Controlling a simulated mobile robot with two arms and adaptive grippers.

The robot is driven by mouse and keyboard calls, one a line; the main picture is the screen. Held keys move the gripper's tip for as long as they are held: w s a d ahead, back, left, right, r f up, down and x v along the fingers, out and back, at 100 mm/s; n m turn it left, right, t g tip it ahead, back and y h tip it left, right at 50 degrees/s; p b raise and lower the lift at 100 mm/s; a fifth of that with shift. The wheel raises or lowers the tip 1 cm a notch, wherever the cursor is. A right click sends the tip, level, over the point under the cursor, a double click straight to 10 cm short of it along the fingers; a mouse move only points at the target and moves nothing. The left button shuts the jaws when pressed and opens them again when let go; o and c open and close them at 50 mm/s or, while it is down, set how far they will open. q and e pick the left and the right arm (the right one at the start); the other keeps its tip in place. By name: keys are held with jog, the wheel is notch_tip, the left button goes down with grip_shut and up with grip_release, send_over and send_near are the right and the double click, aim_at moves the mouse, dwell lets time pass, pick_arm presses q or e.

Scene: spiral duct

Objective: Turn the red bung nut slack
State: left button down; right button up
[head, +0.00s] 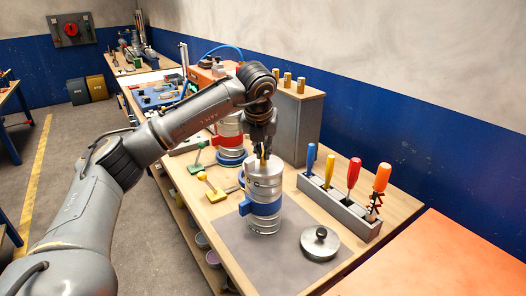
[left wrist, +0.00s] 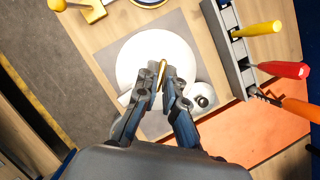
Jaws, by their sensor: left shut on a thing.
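A metal canister with a blue band (head: 264,208) stands upright on a grey mat (head: 225,240). My left gripper (head: 263,155) points down just above its lid and is shut on a small brass-coloured piece. In the left wrist view the fingertips (left wrist: 163,88) close on this thin piece (left wrist: 162,68) over the canister's pale round top (left wrist: 135,62). I cannot make out a red nut on this canister. A second canister with a red band (head: 229,130) stands behind, partly hidden by my arm. My right gripper is not in view.
A round metal lid with a knob (head: 320,242) lies at the canister's right. A grey rack (head: 340,208) holds several coloured-handled tools. Yellow (head: 212,188) and green (head: 197,160) handled pieces lie to the left. An orange surface (head: 440,262) borders the bench.

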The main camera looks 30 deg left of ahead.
pick_arm(q)
jog(key=shift+d+n+y, duration=0.1)
jog(key=shift+n+y, duration=0.2)
jog(key=shift+n, duration=0.7)
jog(key=c, duration=1.5)
grip_release()
jog(key=shift+o, duration=0.2)
jog(key=v, duration=1.2)
jog(key=shift+w+d, duration=0.1)
jog(key=shift+w, duration=0.05)
